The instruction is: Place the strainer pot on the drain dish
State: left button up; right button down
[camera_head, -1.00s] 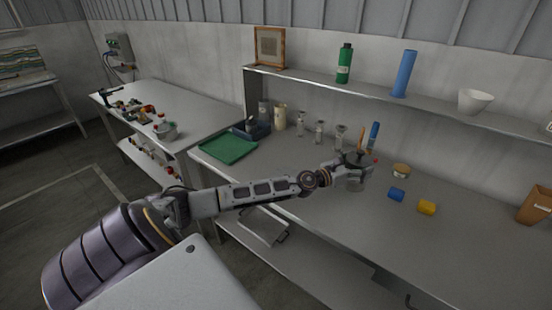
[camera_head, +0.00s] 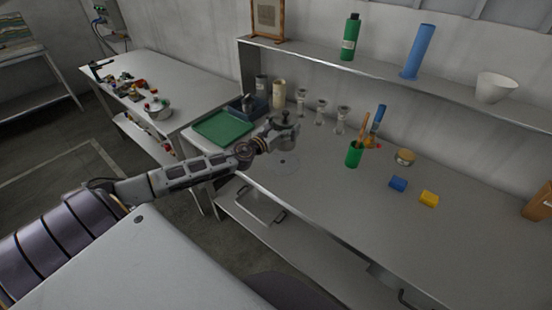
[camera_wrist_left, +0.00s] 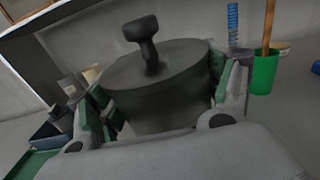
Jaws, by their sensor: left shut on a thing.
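My left gripper (camera_head: 277,135) is shut on the strainer pot (camera_head: 286,129), a dark grey round pot with a knobbed lid. In the left wrist view the pot (camera_wrist_left: 160,92) sits almost upright between the green-padded fingers of the gripper (camera_wrist_left: 166,105). The pot is held above the bench, to the right of the green tray. A faint pale disc (camera_head: 283,161) with a dark spot in its middle lies on the bench just below the pot; it may be the drain dish, but I cannot tell for sure. My right gripper is not in view.
The green tray (camera_head: 223,136) and a dark blue bin (camera_head: 235,106) stand at the bench's left end. Several glass vessels stand at the back. The bench front is clear.

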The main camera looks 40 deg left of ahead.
aim_at(283, 146)
pick_arm(q)
jog(key=shift+s+a+r, duration=0.1)
jog(key=shift+s+a, duration=0.05)
jog(key=shift+a, duration=0.1)
jog(key=shift+f, duration=0.75)
jog(key=shift+f+b, duration=1.15)
jog(key=shift+f, duration=1.2)
jog(key=shift+f, duration=0.1)
notch_tip(283, 146, down, 2)
jog(key=shift+f+b, duration=0.1)
jog(key=shift+b, duration=0.5)
jog(key=shift+f+b, duration=0.35)
jog(key=shift+f, duration=0.35)
jog(key=shift+f, duration=0.15)
